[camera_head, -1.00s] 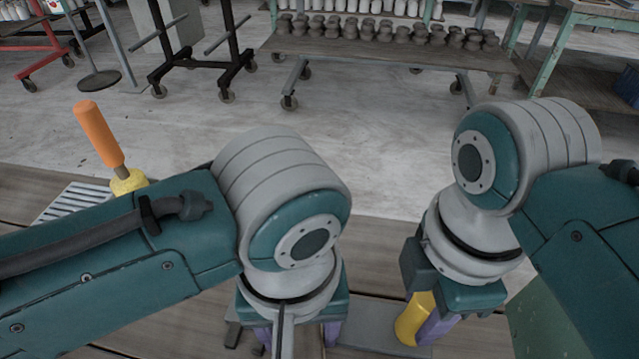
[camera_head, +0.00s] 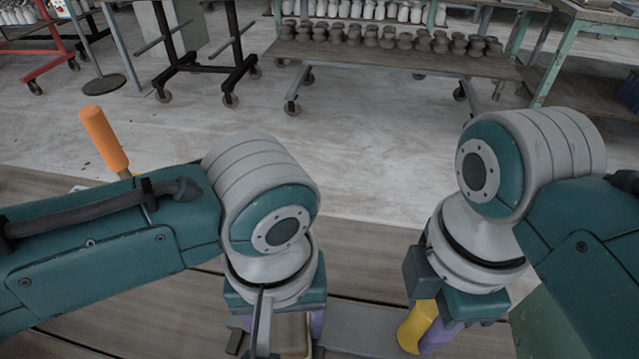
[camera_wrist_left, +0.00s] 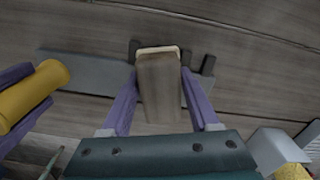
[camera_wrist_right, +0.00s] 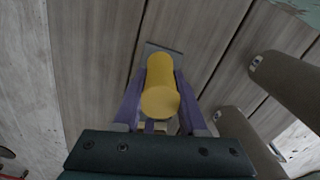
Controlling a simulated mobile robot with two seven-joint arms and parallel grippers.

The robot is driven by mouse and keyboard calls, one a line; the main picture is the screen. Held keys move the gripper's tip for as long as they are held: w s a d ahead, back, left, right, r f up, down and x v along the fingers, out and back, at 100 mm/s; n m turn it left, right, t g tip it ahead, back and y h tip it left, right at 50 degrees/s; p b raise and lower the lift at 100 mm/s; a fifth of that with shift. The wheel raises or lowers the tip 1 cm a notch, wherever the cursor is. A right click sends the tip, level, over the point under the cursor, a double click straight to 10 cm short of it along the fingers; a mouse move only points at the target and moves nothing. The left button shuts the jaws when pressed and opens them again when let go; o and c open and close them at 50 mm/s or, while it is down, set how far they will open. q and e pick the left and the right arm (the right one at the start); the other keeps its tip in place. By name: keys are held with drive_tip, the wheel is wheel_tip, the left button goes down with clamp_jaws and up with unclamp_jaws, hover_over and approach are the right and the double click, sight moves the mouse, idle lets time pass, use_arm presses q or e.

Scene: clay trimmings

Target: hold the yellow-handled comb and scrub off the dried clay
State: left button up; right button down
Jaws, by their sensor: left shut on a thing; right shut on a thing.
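The yellow-handled comb's handle (camera_head: 417,327) is in my right gripper (camera_head: 432,325), which is shut on it; the handle also shows in the right wrist view (camera_wrist_right: 161,88). A flat grey plate (camera_wrist_left: 95,75), apparently the comb's, reaches leftward from the handle below my left gripper. Dark pieces (camera_wrist_left: 208,66) stand near its far end; I cannot tell if they are teeth or dried clay. My left gripper (camera_wrist_left: 158,80) is shut on a brown wooden block (camera_wrist_left: 160,85) with a pale far edge, over the plate's end. Whether the block touches the plate is unclear.
An orange-handled tool (camera_head: 105,140) stands at the left behind my left arm, its base mostly hidden. Wooden boards (camera_head: 365,255) lie under the grippers. Beyond is open floor and a wheeled rack (camera_head: 390,55) of small dark pots.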

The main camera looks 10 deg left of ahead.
sight(250, 343)
use_arm(q)
drive_tip(key=shift+s, duration=0.9)
drive_tip(key=shift+w+a, duration=0.15)
drive_tip(key=shift+a, duration=1.05)
drive_tip(key=shift+w+d, duration=0.15)
drive_tip(key=shift+w, duration=1.8)
drive_tip(key=shift+a, duration=1.2)
drive_tip(key=s, duration=0.4)
drive_tip(key=shift+d, duration=0.1)
wheel_tip(250, 343, up, 8)
drive_tip(key=shift+r, duration=0.15)
use_arm(e)
drive_tip(key=shift+c, duration=1.9)
unclamp_jaws()
